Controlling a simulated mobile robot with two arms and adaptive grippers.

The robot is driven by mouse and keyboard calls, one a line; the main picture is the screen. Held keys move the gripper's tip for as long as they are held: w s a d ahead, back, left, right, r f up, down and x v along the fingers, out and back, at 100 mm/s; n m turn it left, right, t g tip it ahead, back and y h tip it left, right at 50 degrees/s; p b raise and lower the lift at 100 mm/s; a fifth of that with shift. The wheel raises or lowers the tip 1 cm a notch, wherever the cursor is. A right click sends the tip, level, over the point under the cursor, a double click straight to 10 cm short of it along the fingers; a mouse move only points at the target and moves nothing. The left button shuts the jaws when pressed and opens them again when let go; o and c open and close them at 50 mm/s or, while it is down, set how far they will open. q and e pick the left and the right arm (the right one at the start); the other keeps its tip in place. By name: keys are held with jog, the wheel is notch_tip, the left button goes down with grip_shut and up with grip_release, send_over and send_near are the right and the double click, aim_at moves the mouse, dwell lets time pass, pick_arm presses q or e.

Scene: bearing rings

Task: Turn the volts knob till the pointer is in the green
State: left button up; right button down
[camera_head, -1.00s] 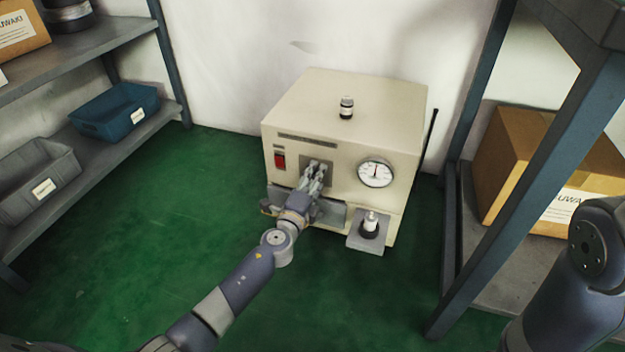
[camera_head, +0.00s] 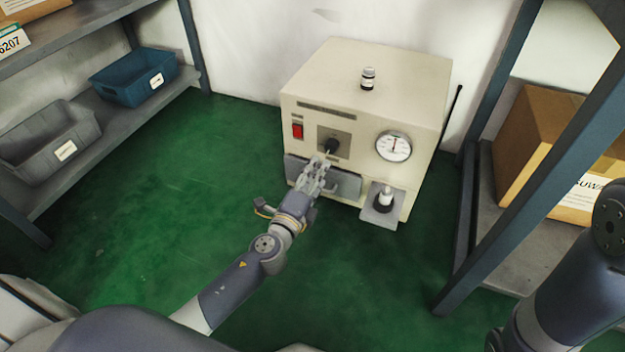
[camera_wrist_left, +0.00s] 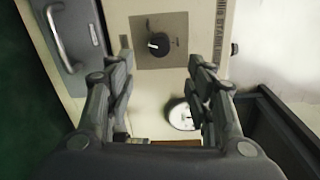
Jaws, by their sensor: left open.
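The volts knob (camera_head: 331,146) is a black dial on a grey plate on the front of a cream machine (camera_head: 350,80). It also shows in the left wrist view (camera_wrist_left: 158,45), with a white mark on it. The round white gauge (camera_head: 394,147) is right of the knob. Its needle points about straight up in the head view; its coloured zones are too small to tell. My left gripper (camera_head: 322,170) is open and empty, just in front of and below the knob, apart from it. In the wrist view the knob lies beyond the spread fingers (camera_wrist_left: 160,85). My right gripper is out of view.
A red switch (camera_head: 297,131) is left of the knob. A drawer with a handle (camera_head: 325,180) lies below it. A small bottle (camera_head: 368,78) stands on top of the machine, another (camera_head: 385,198) on a front ledge. Shelves flank both sides; the green floor is clear.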

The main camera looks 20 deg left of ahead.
pick_arm(q)
jog(key=shift+s, duration=0.9)
jog(key=shift+r, duration=0.1)
